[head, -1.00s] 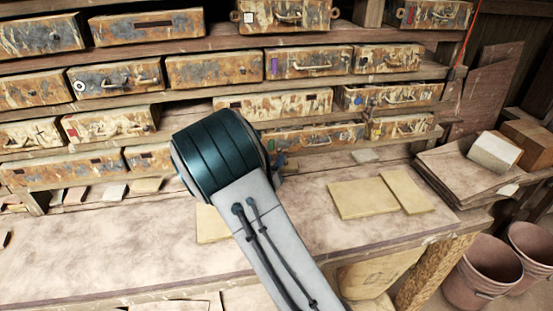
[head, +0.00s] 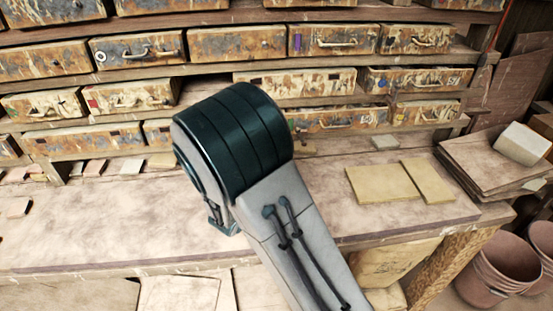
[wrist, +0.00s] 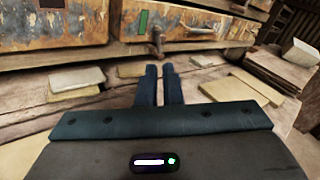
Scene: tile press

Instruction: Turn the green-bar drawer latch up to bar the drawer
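The green-bar drawer has a scuffed rusty front (wrist: 180,20) with an upright green bar (wrist: 143,22) near its left end. A small metal latch (wrist: 157,40) hangs down at the drawer's lower edge, right of the green bar. My gripper (wrist: 160,67) points at the drawer, just below and in front of the latch, apparently apart from it. Its two dark fingers are close together with a thin gap and nothing between them. In the head view my wrist hides the fingers.
A handle (wrist: 200,30) projects right of the latch. A drawer with a dark slot (wrist: 60,25) adjoins on the left. Flat yellowish tiles (head: 382,184) lie on the bench (head: 90,230) below. Pinkish buckets (head: 495,268) stand at right. The bench's left part is mostly clear.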

